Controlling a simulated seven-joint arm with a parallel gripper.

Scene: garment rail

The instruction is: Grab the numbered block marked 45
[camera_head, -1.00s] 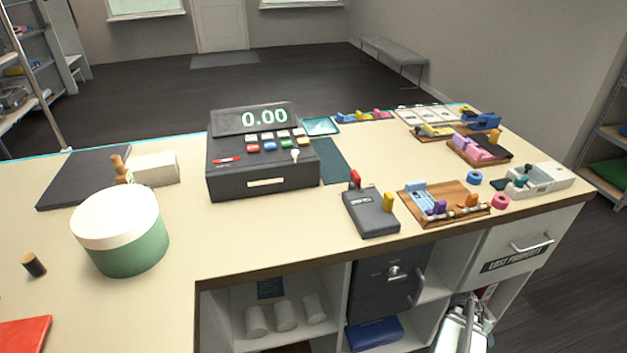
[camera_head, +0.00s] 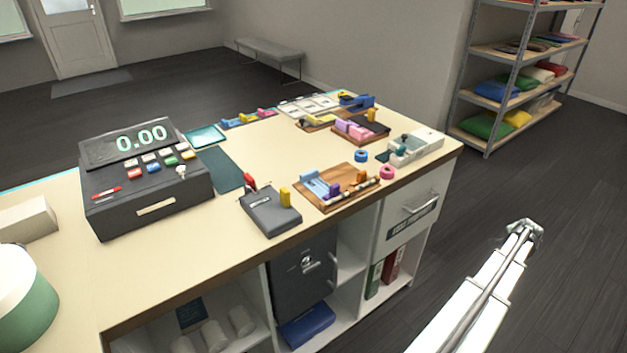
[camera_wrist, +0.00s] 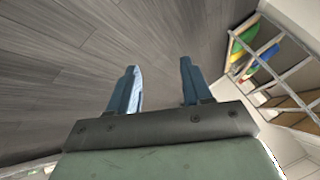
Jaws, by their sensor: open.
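No block with a readable 45 shows; markings on the small pieces are too small to read. A yellow piece (camera_head: 285,197) stands on a dark grey box with a red-handled part. My gripper (camera_wrist: 160,68) is open and empty in the wrist view, with grey floor beyond its fingers. In the head view my white arm is right of the counter, apart from it.
A cash register (camera_head: 145,180) reading 0.00 stands at the counter's left. A pale tray (camera_head: 415,147) and two rings lie near the right corner. Shelving (camera_head: 487,95) with coloured cloths stands at the back right. The floor right of the counter is clear.

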